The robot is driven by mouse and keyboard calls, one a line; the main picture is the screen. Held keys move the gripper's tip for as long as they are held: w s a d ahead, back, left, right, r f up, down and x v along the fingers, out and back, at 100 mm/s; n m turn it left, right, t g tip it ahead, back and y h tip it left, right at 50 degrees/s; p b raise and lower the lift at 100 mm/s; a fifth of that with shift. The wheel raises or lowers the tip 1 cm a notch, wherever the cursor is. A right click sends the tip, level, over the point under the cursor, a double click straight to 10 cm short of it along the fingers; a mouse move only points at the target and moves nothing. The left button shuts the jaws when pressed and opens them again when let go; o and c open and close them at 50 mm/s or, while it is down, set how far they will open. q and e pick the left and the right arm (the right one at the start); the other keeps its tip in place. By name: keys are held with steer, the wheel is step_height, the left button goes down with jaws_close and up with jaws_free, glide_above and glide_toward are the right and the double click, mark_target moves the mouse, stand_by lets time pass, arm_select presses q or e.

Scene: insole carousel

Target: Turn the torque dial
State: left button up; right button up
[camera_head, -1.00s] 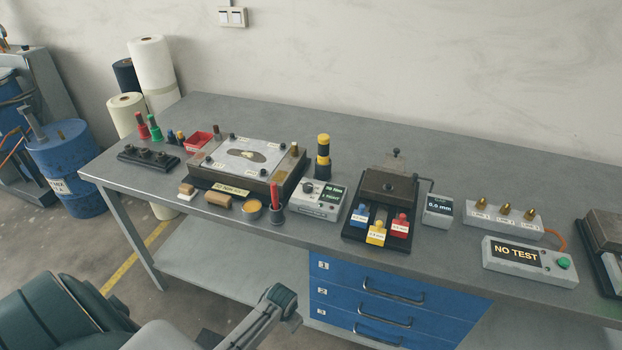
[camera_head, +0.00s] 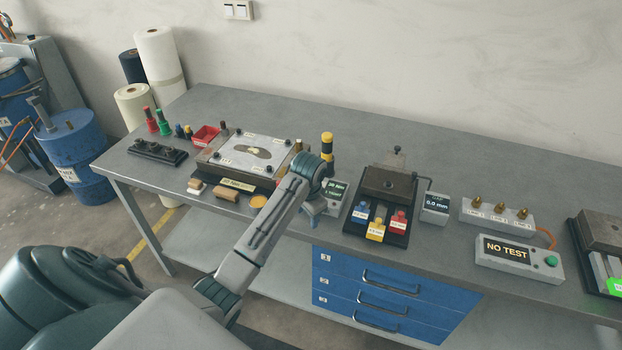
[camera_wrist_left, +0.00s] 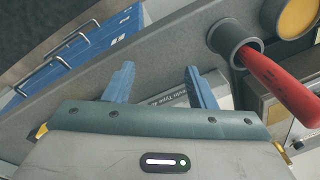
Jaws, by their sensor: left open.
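The torque box (camera_head: 337,194) is a pale box with a dark display on the bench, right of the clamped plate. My left arm covers most of it, and its dial is hidden in the head view. My left gripper (camera_head: 314,208) is over the front of this box, fingers pointing down. In the left wrist view, the blue fingers (camera_wrist_left: 161,84) are open with nothing held between them. A pale box edge with small print (camera_wrist_left: 168,99) shows between and beyond them; the dial cannot be made out there. My right gripper is not in view.
A red-handled tool (camera_wrist_left: 275,82) in a grey cup (camera_wrist_left: 233,38) stands close beside my left gripper. A yellow-black post (camera_head: 327,145) stands behind the box. A tray of coloured tags (camera_head: 375,228) is to the right. Blue drawers (camera_head: 385,292) are below.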

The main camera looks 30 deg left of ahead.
arm_select(q)
steer(key=w+a+r+g+h, duration=0.1)
steer(key=w+a+r, duration=0.5)
steer(key=w+r, duration=0.55)
steer(key=f+p, duration=0.3)
steer(key=f, duration=0.6)
steer(key=shift+s+f, duration=0.15)
steer(key=shift+s, duration=0.05)
steer(key=shift+f, duration=0.5)
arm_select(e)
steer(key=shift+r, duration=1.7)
arm_select(q)
steer(key=shift+a, duration=0.1)
steer(key=c, duration=1)
steer(key=shift+o, duration=0.2)
steer(key=shift+p, duration=0.3)
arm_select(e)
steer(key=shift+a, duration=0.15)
